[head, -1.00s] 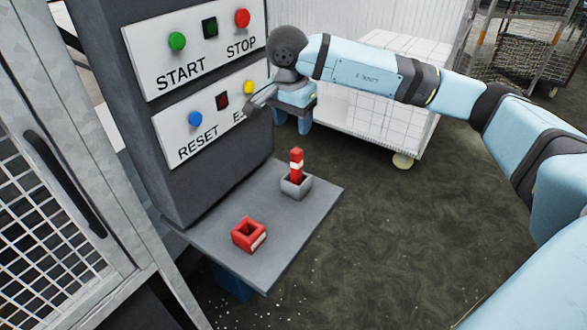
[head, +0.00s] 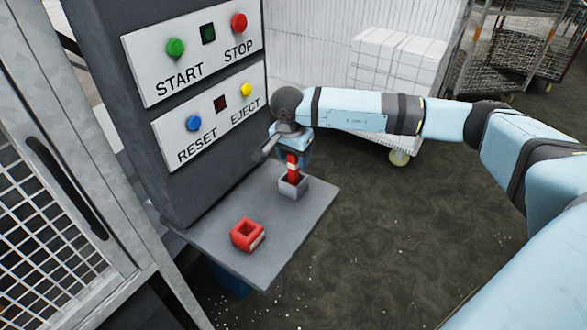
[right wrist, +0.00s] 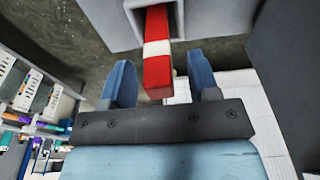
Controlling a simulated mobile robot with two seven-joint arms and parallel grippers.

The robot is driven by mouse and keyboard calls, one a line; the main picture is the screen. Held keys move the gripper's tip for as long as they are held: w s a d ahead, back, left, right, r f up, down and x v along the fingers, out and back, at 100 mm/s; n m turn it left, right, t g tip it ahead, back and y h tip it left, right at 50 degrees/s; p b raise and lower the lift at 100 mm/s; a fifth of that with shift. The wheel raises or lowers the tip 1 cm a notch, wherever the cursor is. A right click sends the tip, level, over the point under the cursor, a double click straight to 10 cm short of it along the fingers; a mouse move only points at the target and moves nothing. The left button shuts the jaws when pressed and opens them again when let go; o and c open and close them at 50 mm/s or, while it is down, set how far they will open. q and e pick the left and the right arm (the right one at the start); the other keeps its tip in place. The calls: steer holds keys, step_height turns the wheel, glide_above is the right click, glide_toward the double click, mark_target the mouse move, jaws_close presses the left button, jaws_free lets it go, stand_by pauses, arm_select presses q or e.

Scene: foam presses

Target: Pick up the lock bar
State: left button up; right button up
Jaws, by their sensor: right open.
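The lock bar (head: 292,171), red with a white band, stands upright in a small grey socket (head: 295,188) on the grey shelf. My right gripper (head: 298,157) is open at the bar's upper end, with its fingers partly hidden in the head view. In the right wrist view, the bar (right wrist: 157,62) comes out of the socket (right wrist: 186,28), and its free end lies between my two blue fingers, with a gap on each side. My left gripper is not in view.
A red hollow block (head: 247,235) sits on the shelf (head: 215,228) left of the socket. Behind the shelf rises a dark column with START/STOP (head: 195,55) and RESET/EJECT (head: 208,125) panels. A mesh door (head: 50,200) stands left; a white-loaded cart (head: 395,60) is behind.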

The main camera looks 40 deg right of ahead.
steer(key=shift+f, duration=0.5)
jaws_close()
steer(key=shift+r, duration=0.15)
